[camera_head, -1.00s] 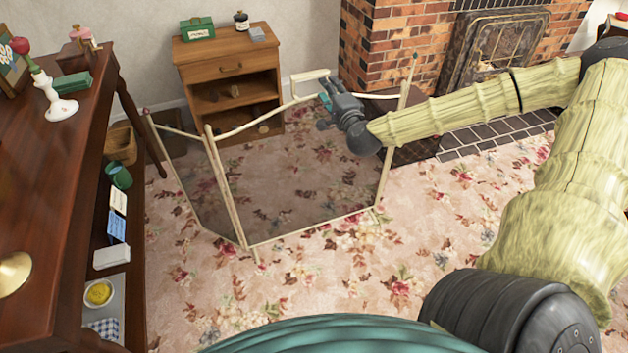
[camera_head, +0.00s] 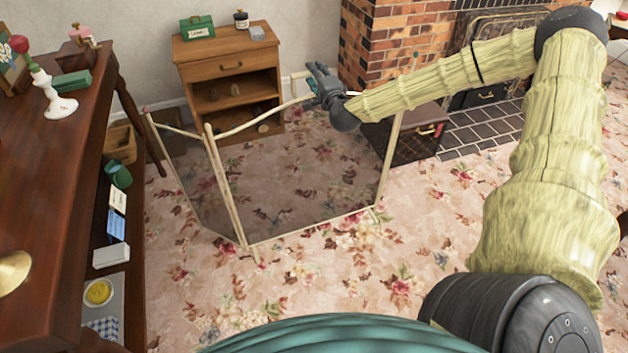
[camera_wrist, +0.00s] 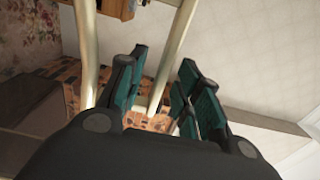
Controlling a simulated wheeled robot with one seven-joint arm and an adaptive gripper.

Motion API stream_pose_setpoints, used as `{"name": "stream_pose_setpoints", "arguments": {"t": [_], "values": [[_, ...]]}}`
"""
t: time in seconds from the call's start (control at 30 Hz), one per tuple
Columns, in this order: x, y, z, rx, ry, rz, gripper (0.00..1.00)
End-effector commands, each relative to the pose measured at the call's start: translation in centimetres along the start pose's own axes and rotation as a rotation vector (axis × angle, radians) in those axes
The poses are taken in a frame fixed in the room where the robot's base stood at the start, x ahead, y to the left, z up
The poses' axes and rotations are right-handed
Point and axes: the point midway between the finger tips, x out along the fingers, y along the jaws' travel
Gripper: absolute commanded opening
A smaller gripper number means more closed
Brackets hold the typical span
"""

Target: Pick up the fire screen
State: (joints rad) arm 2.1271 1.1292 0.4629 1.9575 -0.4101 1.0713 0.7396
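The fire screen (camera_head: 225,187) stands on the flowered carpet, with see-through dark mesh panels in a cream frame. Its panels are angled to each other. My gripper (camera_head: 318,76) is at the top rail of the wide panel, beside the raised handle, and hides part of it. In the wrist view, my gripper (camera_wrist: 162,85) is open, with teal pads apart. A cream bar of the screen (camera_wrist: 174,55) shows in the gap between the fingers, with space visible beside it. Another cream bar lies left of the fingers. I cannot tell whether a pad touches the bar.
A wooden cabinet (camera_head: 228,68) stands behind the screen, against the wall. A brown case (camera_head: 418,135) sits right of the screen, by the brick fireplace (camera_head: 388,42) and its tiled hearth. A dark wooden desk (camera_head: 50,180) stands at the left. The carpet in front is clear.

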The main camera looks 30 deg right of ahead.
Motion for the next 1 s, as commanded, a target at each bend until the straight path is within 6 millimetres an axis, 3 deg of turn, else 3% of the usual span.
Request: {"name": "stream_pose_setpoints", "arguments": {"t": [0.37,0.57,1.0], "values": [[0.96,0.0,0.03,0.001,-0.001,0.001,0.34],[0.94,0.0,0.02,0.001,-0.001,0.001,0.0],[1.02,-0.35,0.05,0.002,-0.001,-0.005,0.0]]}}
